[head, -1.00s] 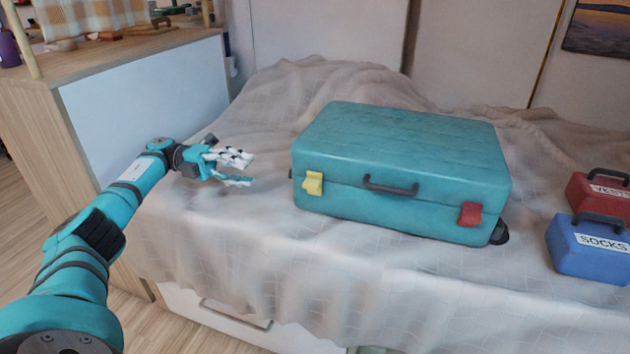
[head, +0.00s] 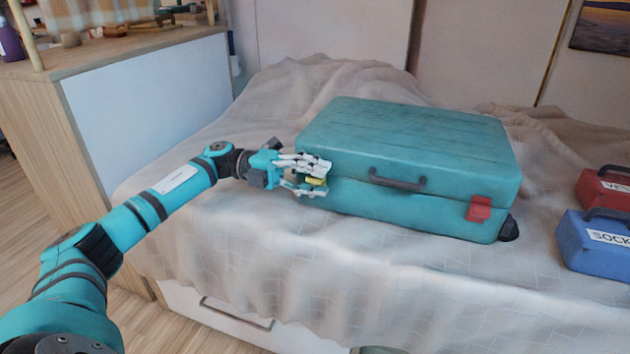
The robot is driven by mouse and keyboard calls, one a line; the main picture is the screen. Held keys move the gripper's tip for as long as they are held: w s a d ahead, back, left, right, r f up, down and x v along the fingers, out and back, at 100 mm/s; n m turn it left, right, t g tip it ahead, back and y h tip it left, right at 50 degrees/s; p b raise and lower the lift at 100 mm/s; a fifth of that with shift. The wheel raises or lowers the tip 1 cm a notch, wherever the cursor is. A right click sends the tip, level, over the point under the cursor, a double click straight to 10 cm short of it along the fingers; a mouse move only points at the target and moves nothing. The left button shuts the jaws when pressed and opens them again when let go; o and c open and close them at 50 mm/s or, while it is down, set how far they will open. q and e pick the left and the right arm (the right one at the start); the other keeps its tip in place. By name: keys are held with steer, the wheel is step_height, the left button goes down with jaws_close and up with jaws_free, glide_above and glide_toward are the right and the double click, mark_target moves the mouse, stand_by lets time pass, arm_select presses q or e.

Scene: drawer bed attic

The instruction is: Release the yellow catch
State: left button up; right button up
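The yellow catch (head: 317,182) is on the front left of the teal suitcase (head: 410,140), which lies flat and closed on the bed. My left gripper (head: 318,179) is at the catch, with its fingers around it and partly hiding it. The fingers look apart, one above and one below the catch; I cannot tell whether they press on it. The red catch (head: 479,209) is on the front right, and a dark handle (head: 397,181) sits between the two. My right gripper is out of view.
A blue box labelled SOCKS (head: 595,245) and a red box (head: 605,188) stand on the bed at the right. A wooden cabinet (head: 130,50) with items on top stands at the left. The blanket (head: 420,280) before the suitcase is clear.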

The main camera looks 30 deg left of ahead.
arm_select(q)
steer(key=shift+c, duration=0.3)
jaws_close()
